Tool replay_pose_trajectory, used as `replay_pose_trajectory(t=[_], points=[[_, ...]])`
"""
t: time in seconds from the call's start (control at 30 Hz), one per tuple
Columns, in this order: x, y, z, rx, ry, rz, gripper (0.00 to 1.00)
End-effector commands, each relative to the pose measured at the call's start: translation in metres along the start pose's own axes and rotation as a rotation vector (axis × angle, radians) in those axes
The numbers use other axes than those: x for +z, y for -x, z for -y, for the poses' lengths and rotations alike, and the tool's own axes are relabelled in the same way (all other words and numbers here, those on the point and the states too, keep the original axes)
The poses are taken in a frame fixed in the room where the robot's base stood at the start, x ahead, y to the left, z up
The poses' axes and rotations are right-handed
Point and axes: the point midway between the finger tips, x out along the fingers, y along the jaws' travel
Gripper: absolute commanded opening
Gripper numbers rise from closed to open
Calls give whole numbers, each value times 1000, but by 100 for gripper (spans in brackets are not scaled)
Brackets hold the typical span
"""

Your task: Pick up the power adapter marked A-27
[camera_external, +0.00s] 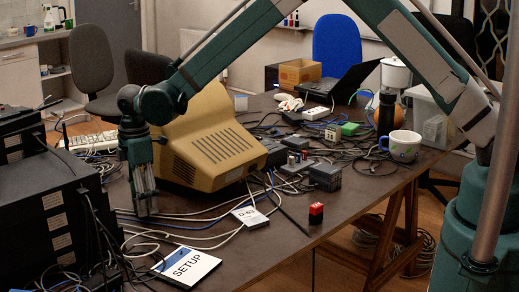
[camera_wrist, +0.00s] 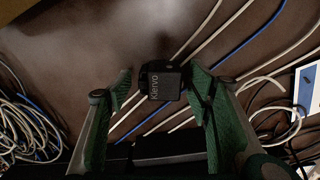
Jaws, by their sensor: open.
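My gripper (camera_external: 146,205) points straight down just above the left part of the table, left of the tan monitor. In the wrist view my gripper (camera_wrist: 161,78) has its two green fingers apart. A small black box with "Klenvo" lettering (camera_wrist: 160,82) shows between the fingers, with a gap on the right; it may be the power adapter. No A-27 marking is readable in either view. In the external view the fingers hide this box. A white device marked D-63 (camera_external: 250,216) lies to the right of my gripper.
White and blue cables (camera_external: 190,219) run across the table under my gripper. The tan monitor (camera_external: 212,140) stands close on its right, black stacked equipment (camera_external: 45,210) on its left. A SETUP sheet (camera_external: 187,266) lies in front.

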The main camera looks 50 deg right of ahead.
Motion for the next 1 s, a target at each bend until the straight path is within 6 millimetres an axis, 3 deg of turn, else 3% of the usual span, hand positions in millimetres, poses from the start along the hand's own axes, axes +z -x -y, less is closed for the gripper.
replay_pose_trajectory(t=[0.57,0.8,1.0], points=[[0,-2,0,0,0,0,51],[0,-2,0,0,0,0,21],[0,-2,0,0,0,0,19]])
